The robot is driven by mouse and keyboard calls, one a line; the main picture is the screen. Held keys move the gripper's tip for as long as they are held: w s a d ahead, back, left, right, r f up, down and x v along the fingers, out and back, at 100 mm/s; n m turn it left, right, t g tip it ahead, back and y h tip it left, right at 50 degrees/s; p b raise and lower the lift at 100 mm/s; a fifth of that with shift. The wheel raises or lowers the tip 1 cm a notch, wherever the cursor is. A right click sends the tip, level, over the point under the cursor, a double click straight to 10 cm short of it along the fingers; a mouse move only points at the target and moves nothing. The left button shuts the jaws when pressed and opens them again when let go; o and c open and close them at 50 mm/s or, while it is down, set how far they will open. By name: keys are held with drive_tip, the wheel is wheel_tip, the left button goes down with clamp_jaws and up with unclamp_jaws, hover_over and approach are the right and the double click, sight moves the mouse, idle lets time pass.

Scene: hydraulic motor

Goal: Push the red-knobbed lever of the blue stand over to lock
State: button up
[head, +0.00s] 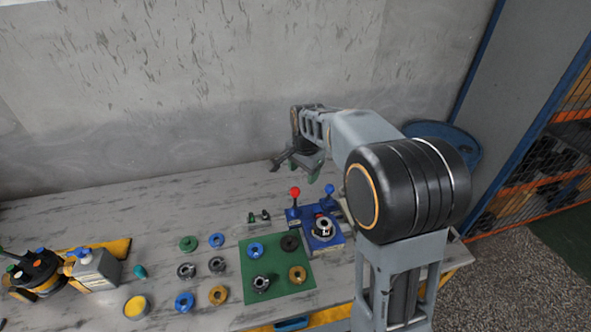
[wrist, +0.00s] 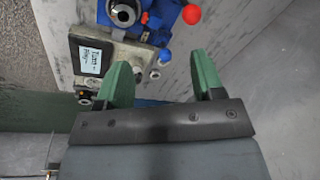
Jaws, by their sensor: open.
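The blue stand (head: 322,240) sits on the table right of centre in the head view, with a metal ring-shaped part (head: 323,226) on it. Its red-knobbed lever (head: 295,192) stands roughly upright at the stand's back left. A blue-knobbed lever (head: 329,188) stands at its back right. My gripper (head: 298,168) is above the table, a little higher in the picture than the red knob. In the wrist view, my gripper (wrist: 164,80) has its green fingers spread with nothing between them. The red knob (wrist: 191,14) and blue knob (wrist: 165,55) lie beyond the fingertips, apart from them.
A green mat (head: 285,287) with several rings lies left of the stand; more loose rings lie farther left. A bottle (head: 97,268) and a yellow-topped cup (head: 136,307) are at the far left. A concrete wall (head: 180,90) rises behind the table. The table's back left is clear.

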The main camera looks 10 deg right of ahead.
sight(295, 188)
drive_tip(key=w+f+m, duration=0.2)
drive_tip(key=w+f, duration=0.1)
drive_tip(key=w+f+m+g, duration=0.1)
drive_tip(key=w+f+m, duration=0.1)
drive_tip(key=w+f, duration=0.1)
drive_tip(key=w+f+m+p, duration=0.1)
drive_tip(key=w+f+m, duration=0.1)
drive_tip(key=w+f, duration=0.1)
drive_tip(key=shift+w+f+m+g, duration=0.2)
drive_tip(key=shift+w+m+g, duration=0.1)
drive_tip(key=shift+w+f, duration=0.1)
drive_tip(key=shift+f, duration=0.3)
drive_tip(key=shift+f+b, duration=2.85)
drive_tip(key=shift+f, duration=1.45)
drive_tip(key=shift+c, duration=0.3)
drive_tip(key=c, duration=0.5)
drive_tip(key=shift+c, duration=0.2)
